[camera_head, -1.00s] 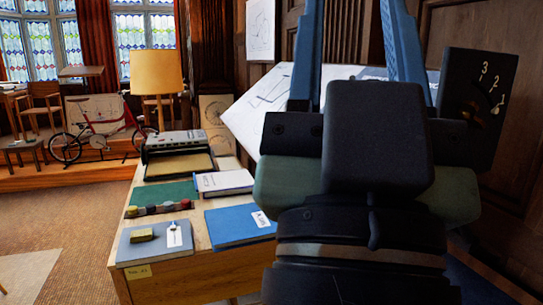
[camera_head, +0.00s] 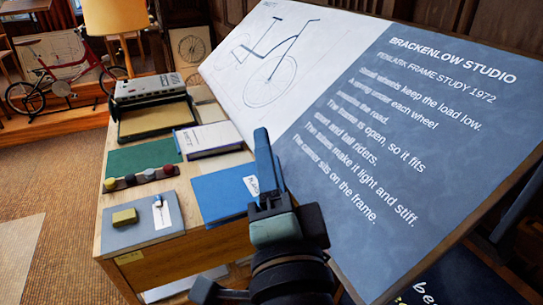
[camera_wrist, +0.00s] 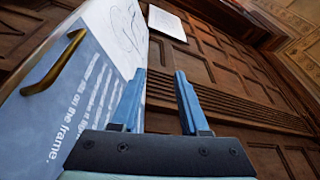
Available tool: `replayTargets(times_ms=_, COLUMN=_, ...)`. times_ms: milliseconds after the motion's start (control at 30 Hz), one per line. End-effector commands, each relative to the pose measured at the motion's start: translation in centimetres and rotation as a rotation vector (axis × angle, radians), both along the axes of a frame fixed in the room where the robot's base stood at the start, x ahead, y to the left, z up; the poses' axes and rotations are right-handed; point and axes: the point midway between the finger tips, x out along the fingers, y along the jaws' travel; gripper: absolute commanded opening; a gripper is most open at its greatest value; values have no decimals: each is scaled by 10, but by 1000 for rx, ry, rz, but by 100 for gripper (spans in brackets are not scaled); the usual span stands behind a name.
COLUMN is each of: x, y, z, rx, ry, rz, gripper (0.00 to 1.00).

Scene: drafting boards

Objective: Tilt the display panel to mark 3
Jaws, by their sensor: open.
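The display panel (camera_head: 400,150) is a large tilted board with a bicycle drawing on its white part and white text on its blue-grey part. It fills the right of the head view. In the wrist view the panel (camera_wrist: 75,95) stands at the left, with a brass handle (camera_wrist: 55,63) at its edge. My gripper (camera_head: 264,158) is in front of the panel's lower left edge in the head view. In the wrist view my gripper (camera_wrist: 160,72) has its blue fingers apart, with nothing between them. The handle is left of the fingers. The numbered marks are out of view now.
A wooden desk (camera_head: 222,243) stands left of my arm with blue folders, a grey device (camera_head: 148,88) and a row of coloured knobs. A dark board with lettering (camera_head: 455,280) is at lower right. Wood panelling (camera_wrist: 240,85) lies beyond the fingers. Carpet at left is open.

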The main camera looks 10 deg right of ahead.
Motion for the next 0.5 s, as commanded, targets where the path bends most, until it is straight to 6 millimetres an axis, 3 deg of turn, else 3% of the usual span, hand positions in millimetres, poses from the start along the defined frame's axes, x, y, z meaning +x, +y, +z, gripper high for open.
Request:
replayTargets(times_ms=300, x=-27, y=-26, z=-69, rx=729, ry=222, rz=-30, gripper=45)
replayTargets(times_ms=500, x=-39, y=-28, z=-91, rx=956, ry=264, rz=-66, gripper=45)
